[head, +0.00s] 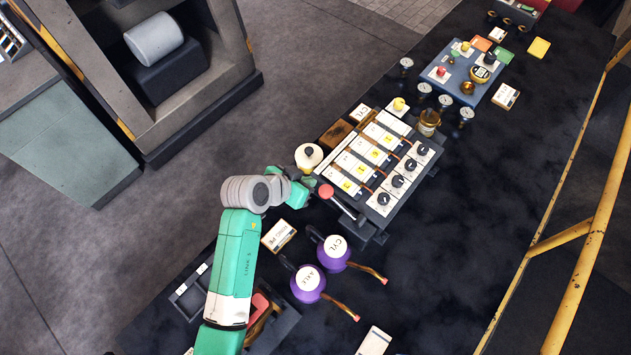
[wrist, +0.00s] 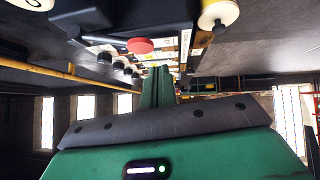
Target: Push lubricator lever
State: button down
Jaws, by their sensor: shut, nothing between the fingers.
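The lubricator lever has a red round knob (head: 326,191) on a metal rod (head: 342,206) that slopes down to a dark base at the near end of the lubricator box (head: 372,165). In the wrist view the red knob (wrist: 141,45) shows just above and left of my fingertips. My gripper (head: 304,193) is shut and empty, its green fingers close to the left of the knob. In the wrist view my gripper (wrist: 157,72) points along the lubricator. I cannot tell whether it touches the knob.
A white round-topped container (head: 309,156) stands close behind my gripper; it also shows in the wrist view (wrist: 217,12). Purple oil cans marked CYL (head: 335,246) and AXLE (head: 308,279) stand nearer. A small label card (head: 278,235) lies beside them.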

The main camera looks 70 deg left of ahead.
jog(key=v, duration=0.7)
jog(key=shift+s, duration=0.3)
jog(key=shift+a+f, duration=0.1)
dwell(0.3)
jog(key=w+d+r+m+t+y+p, duration=0.1)
jog(key=w+d+r+t+p, duration=0.1)
jog(key=w+r, duration=0.6)
jog(key=w+d+r+m+t+y+p, duration=0.1)
jog(key=w+d+r, duration=0.2)
jog(key=w+r, duration=0.5)
jog(key=w+d+r+m+t+p, duration=0.1)
jog(key=w+d+r+t, duration=0.1)
jog(key=d+r, duration=0.35)
jog(key=w+d+r+t+p, duration=0.1)
jog(key=d+r, duration=0.1)
jog(key=r, duration=0.6)
jog(key=w+d+r+m+t+p, duration=0.1)
jog(key=w+d+r+t, duration=0.15)
jog(key=r, duration=0.45)
jog(key=s+d+r+m+t+h+p, duration=0.1)
jog(key=s+d+r+t+h, duration=0.1)
jog(key=d+r, duration=0.9)
jog(key=s+d+r+m+t+h+p, duration=0.1)
jog(key=s+d+r+t, duration=0.3)
jog(key=d+r, duration=0.7)
notch_tip(320, 180, up, 6)
jog(key=shift+s+f+t+h+p, duration=0.2)
jog(key=shift+t+h+p, duration=0.4)
jog(key=shift+t+h, duration=0.3)
jog(key=shift+d, duration=0.1)
